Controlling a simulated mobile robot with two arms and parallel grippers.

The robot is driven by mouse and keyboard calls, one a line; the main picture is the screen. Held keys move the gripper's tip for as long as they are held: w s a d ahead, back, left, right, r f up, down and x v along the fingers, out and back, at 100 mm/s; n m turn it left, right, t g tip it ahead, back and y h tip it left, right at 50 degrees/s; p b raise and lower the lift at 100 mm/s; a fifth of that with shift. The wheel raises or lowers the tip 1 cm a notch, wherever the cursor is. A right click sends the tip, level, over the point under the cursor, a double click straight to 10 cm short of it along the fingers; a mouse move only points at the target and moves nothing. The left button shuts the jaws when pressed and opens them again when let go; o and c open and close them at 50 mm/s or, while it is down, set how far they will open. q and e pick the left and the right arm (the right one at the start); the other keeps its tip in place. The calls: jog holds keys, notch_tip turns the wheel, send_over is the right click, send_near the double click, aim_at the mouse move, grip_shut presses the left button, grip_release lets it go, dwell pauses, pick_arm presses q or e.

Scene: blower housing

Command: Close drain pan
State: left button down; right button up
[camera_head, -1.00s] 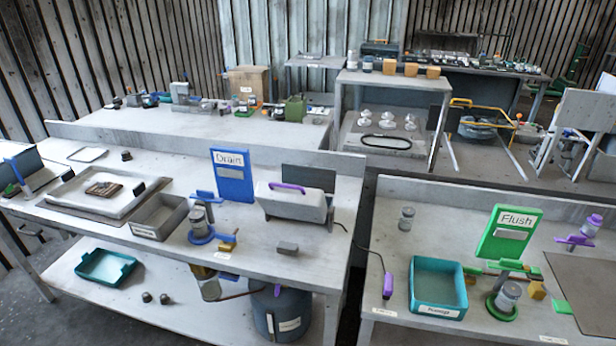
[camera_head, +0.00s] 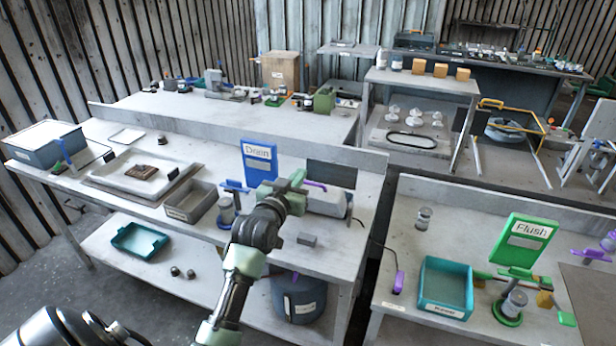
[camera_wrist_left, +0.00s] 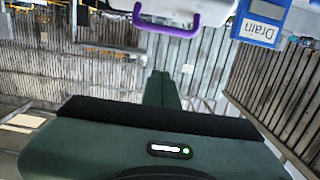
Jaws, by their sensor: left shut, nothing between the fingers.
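A pale box-like unit (camera_head: 330,204) with a purple handle (camera_head: 317,184) stands on the workbench beside the blue Drain sign (camera_head: 258,163). I take it to be the drain pan, but no label on it is readable. A dark upright panel (camera_head: 335,173) stands behind it. My left gripper (camera_head: 300,180) is in front of the unit's left end, close to the handle; contact cannot be told. Its fingers are shut and empty. In the left wrist view the purple handle (camera_wrist_left: 181,28) shows beyond the shut fingers (camera_wrist_left: 158,86), apart from them. My right gripper is not in view.
A grey bin (camera_head: 191,203), a cup in a blue stand (camera_head: 226,211) and a small grey block (camera_head: 307,239) are on the same bench. A teal tray (camera_head: 140,241) lies on the lower shelf. A second bench holds a teal bin (camera_head: 446,288) and a green Flush sign (camera_head: 524,243).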

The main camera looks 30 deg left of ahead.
pick_arm(q)
jog(key=p, duration=0.2)
send_over(313, 197)
jog(key=a, duration=0.2)
jog(key=shift+d+f, duration=0.1)
jog(key=shift+d, duration=0.05)
jog(key=f, duration=0.1)
jog(key=s+f+p, duration=0.1)
jog(key=f, duration=0.2)
jog(key=shift+s+d+p, duration=0.2)
jog(key=shift+s+p, duration=0.1)
